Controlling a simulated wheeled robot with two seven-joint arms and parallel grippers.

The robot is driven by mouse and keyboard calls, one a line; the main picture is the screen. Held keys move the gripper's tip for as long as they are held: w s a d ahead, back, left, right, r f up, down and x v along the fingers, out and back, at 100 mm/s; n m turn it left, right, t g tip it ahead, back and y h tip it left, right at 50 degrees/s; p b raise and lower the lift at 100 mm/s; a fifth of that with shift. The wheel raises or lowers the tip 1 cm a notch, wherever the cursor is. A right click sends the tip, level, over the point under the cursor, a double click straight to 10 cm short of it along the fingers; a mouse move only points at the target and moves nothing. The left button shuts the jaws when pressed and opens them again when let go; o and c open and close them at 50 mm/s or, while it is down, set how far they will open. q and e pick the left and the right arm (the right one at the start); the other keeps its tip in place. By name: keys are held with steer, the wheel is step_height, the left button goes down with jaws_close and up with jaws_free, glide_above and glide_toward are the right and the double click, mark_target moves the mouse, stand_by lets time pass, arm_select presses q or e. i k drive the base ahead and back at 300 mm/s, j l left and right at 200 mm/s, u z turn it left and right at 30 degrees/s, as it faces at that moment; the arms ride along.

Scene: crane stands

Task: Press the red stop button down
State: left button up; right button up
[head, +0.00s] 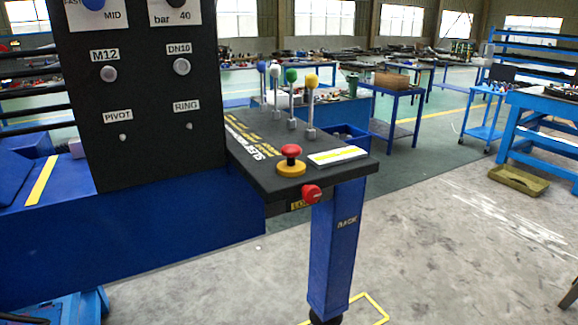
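A red mushroom button (291,151) stands upright on a round yellow base (291,168). It is on the black sloping console top (258,150), near its front corner, and stands clear above its base. A second red knob (312,194) sticks out of the console's front edge, just below and to the right. Neither of my grippers is in view, and nothing covers the red button.
Several levers with coloured knobs, one of them green (291,76), rise behind the button. A white and yellow label plate (337,155) lies right of it. A tall black panel (130,90) stands left. A blue post (334,250) supports the console; grey floor (450,250) is open to the right.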

mark_target(291, 151)
steer(key=i+l+u, duration=0.1)
steer(key=u, duration=0.95)
steer(key=i+l+u, duration=0.1)
steer(key=l+u, duration=0.25)
steer(key=l, duration=0.2)
steer(key=l+u, duration=0.4)
steer(key=l, duration=0.2)
steer(key=l+u, duration=0.35)
steer(key=l, duration=0.9)
steer(key=k+l+u, duration=0.1)
steer(key=l, duration=0.55)
steer(key=k+l, duration=0.1)
steer(key=l, duration=0.5)
steer(key=k+l+u, duration=0.1)
steer(key=l, duration=0.5)
